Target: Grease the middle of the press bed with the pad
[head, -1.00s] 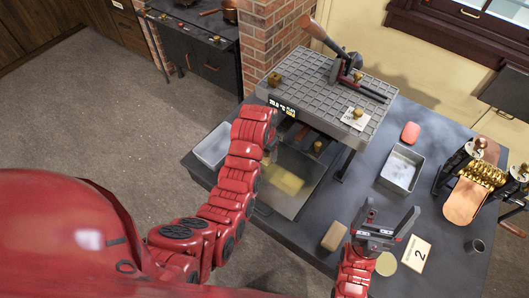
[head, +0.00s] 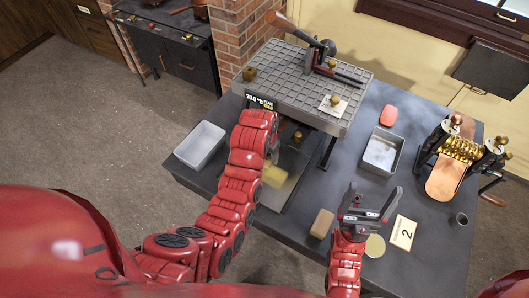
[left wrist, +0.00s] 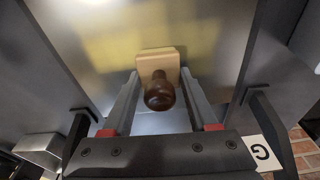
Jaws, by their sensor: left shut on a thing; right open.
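The press bed (head: 297,166) is a shiny metal plate under the gridded press top (head: 310,85), with a yellow grease patch (head: 279,183) on it. In the left wrist view, the yellow film (left wrist: 125,45) spreads over the bed (left wrist: 215,50). My left gripper (left wrist: 160,88) is shut on the pad, a pale wooden block (left wrist: 158,62) with a dark brown knob (left wrist: 160,92). The pad is over the bed near the yellow film; contact is unclear. In the head view, my left arm hides the pad and part of the patch. My right gripper (head: 374,203) is open and empty above the table.
The press top hangs low over the bed. A grey bin (head: 201,146) stands left and a metal tray (head: 382,152) right.

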